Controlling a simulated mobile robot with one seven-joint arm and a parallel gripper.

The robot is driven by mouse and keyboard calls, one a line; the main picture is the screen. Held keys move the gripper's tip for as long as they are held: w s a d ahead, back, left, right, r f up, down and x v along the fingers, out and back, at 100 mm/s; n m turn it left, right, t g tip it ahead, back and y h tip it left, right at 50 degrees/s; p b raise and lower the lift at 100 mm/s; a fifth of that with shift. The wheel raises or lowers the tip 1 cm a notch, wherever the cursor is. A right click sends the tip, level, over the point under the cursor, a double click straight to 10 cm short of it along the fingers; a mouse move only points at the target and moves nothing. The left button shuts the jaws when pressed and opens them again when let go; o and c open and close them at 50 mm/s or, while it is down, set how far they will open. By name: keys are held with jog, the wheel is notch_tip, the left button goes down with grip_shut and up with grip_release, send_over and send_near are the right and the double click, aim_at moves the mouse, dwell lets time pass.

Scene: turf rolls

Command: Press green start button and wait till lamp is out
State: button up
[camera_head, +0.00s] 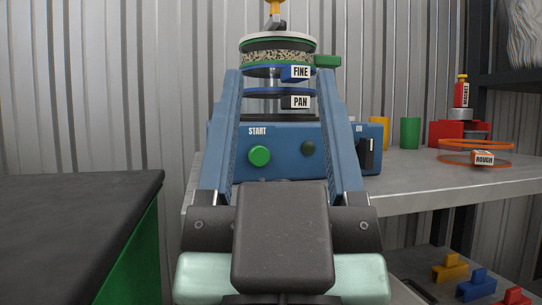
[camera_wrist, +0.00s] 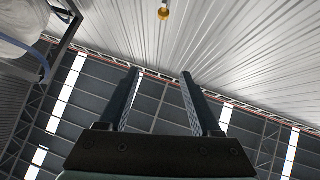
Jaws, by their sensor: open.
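The green start button (camera_head: 259,155) is on the front of a blue sieve shaker machine (camera_head: 285,166), below the word START. A small dark green round lamp (camera_head: 308,148) sits to its right and looks unlit. My gripper (camera_head: 277,74) is open and empty, its two blue fingers pointing upward in front of the machine. The button and lamp show between the fingers in the head view. In the wrist view, my gripper (camera_wrist: 158,73) faces the roof and wall, and neither button nor lamp is in sight.
Sieves labelled FINE (camera_head: 300,72) and PAN (camera_head: 300,102) are stacked on the machine. A black switch (camera_head: 366,154) marked ON is at its right. An orange ROUGH ring (camera_head: 476,145) lies on the grey bench (camera_head: 430,179). A dark-topped green table (camera_head: 75,205) stands left.

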grip_shut()
dwell(1.4)
